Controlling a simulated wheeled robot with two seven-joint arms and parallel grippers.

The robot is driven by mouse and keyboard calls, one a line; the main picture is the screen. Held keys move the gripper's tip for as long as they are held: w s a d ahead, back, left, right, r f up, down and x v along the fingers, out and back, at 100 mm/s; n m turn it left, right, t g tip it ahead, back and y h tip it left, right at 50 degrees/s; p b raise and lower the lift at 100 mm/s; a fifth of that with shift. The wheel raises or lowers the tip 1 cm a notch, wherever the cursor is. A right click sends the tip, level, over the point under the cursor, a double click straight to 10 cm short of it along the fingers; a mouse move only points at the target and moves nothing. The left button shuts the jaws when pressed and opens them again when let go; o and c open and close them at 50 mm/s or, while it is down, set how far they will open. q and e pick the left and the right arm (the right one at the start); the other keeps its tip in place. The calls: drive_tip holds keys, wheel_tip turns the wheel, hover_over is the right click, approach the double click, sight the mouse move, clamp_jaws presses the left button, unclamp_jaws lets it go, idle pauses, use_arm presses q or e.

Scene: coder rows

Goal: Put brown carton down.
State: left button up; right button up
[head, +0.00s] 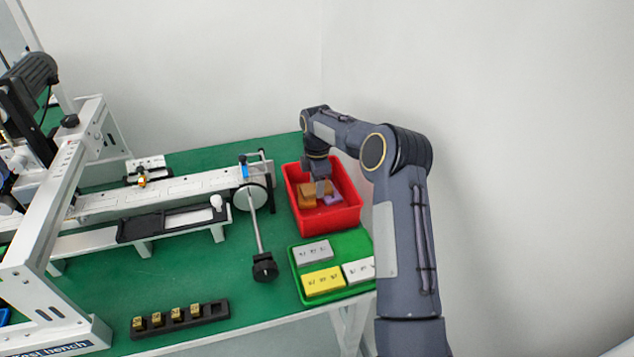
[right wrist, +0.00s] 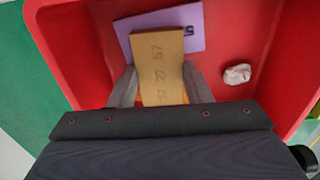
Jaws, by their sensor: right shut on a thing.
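The brown carton (right wrist: 158,68) is between the fingers of my right gripper (right wrist: 156,88) in the right wrist view, with printed marks on its face. In the head view the carton (head: 307,197) shows inside the red bin (head: 334,222), under my right gripper (head: 318,187). The right gripper is shut on the carton. A purple carton (right wrist: 192,24) lies on the bin floor beyond it; it also shows in the head view (head: 332,199). Whether the brown carton touches the bin floor I cannot tell. My left gripper is not in view.
A crumpled white piece (right wrist: 238,74) lies in the bin at right. A green tray (head: 347,244) with grey, yellow and white boxes stands in front of the bin. A conveyor machine (head: 170,190) fills the left. A black holder (head: 190,322) with small yellow pieces stands at the front.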

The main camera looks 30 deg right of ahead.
drive_tip(key=shift+f, duration=0.15)
drive_tip(key=o, duration=0.7)
wheel_tip(320, 180, up, 12)
drive_tip(key=shift+r, duration=0.25)
idle(0.5)
